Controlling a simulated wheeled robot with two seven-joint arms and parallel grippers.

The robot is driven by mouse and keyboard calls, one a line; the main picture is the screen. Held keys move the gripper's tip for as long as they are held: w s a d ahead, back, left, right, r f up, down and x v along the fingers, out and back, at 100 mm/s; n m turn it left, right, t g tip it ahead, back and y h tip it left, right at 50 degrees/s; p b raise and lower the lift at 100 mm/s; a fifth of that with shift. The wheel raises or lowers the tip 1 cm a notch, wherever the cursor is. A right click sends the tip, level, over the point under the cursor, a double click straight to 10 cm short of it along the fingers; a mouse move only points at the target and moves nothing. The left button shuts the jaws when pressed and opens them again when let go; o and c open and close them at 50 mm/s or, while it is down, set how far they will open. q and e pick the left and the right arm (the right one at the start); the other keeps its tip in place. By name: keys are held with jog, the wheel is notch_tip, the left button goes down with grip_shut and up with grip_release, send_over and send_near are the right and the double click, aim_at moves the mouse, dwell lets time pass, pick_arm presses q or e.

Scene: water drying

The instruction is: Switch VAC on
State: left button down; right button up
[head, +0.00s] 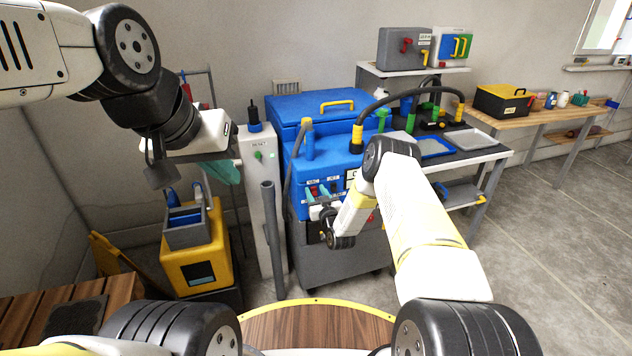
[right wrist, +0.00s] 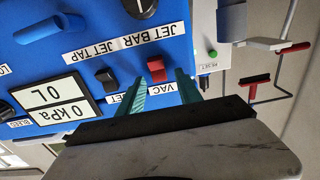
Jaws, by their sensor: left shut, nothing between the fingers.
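The blue machine (head: 335,163) stands ahead with my right gripper (head: 322,190) at its front panel. In the right wrist view the panel appears upside down. The red VAC switch (right wrist: 157,70) lies between the two teal fingertips of my right gripper (right wrist: 160,77), with a gap to each side. Its VAC label shows beside the right finger. Whether the fingers touch the panel I cannot tell. A darker JET switch (right wrist: 105,76) sits left of the left finger. My left gripper (head: 226,171) is shut and empty, well left of the machine.
A black hose (head: 400,94) arches over the machine near my right arm. A grey-white cabinet (head: 262,200) and a yellow bucket (head: 195,255) stand left. A table with trays (head: 437,147) is on the right. Open floor lies at far right.

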grip_shut()
jog(key=shift+s+f+t+y, duration=0.15)
jog(key=shift+f+t+y, duration=0.25)
jog(key=shift+t, duration=0.6)
jog(key=shift+f+t+y, duration=0.2)
jog(key=shift+t, duration=0.45)
jog(key=shift+f+t+y, duration=0.2)
jog(key=shift+t, duration=0.45)
jog(key=shift+o, duration=0.4)
grip_release()
jog(key=shift+s, duration=0.1)
